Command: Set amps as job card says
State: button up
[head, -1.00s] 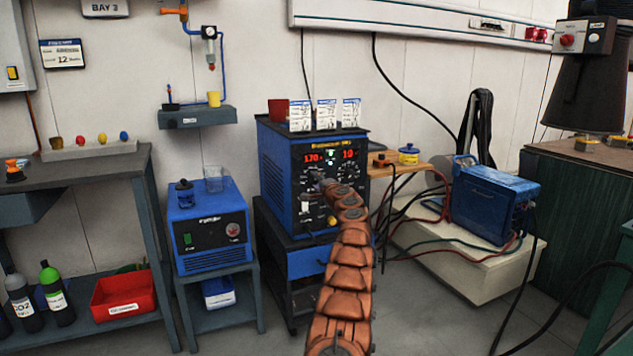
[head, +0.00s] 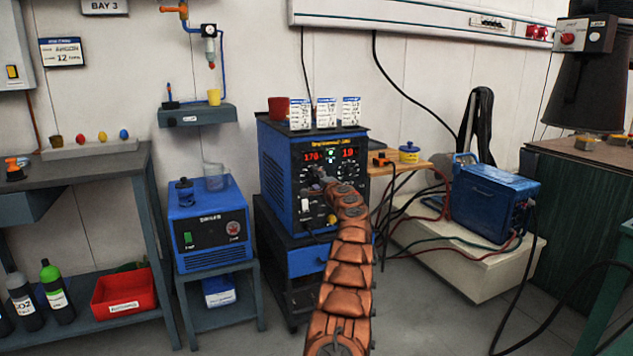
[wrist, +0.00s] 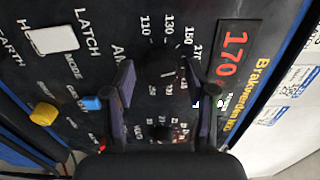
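The blue welder (head: 273,170) stands on a cart in the middle of the head view. Its red displays read 170 and 19. The wrist view shows the 170 display (wrist: 233,52) close up. The dark amps knob (wrist: 160,82), with numbers 110 to 170 around it, lies between the fingers of my gripper (wrist: 158,70). The fingers stand apart, one on each side; I cannot tell if they touch the knob. In the head view my gripper (head: 320,180) is at the panel, and the arm hides part of it. Three job cards (head: 326,113) stand on top; their text is too small to read.
A blue cooler box (head: 208,228) stands on a stand to the left. A small wooden shelf (head: 413,165) is right of the welder. Another blue machine (head: 492,200) sits on a pale bench. The wrist view shows a white switch (wrist: 52,39) and a yellow knob (wrist: 43,113).

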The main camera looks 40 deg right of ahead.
jog(key=shift+a, duration=0.1)
dwell(0.4)
jog(key=shift+s+a+r, duration=0.1)
jog(key=shift+s+a, duration=0.1)
jog(key=shift+s, duration=0.35)
jog(key=shift+v, duration=0.9)
jog(key=shift+s+a, duration=0.15)
jog(key=shift+s, duration=0.45)
send_near(315, 179)
jog(key=shift+s, duration=1.3)
jog(key=shift+s+a, duration=0.2)
jog(key=shift+a, duration=0.2)
jog(key=shift+w+a, duration=0.1)
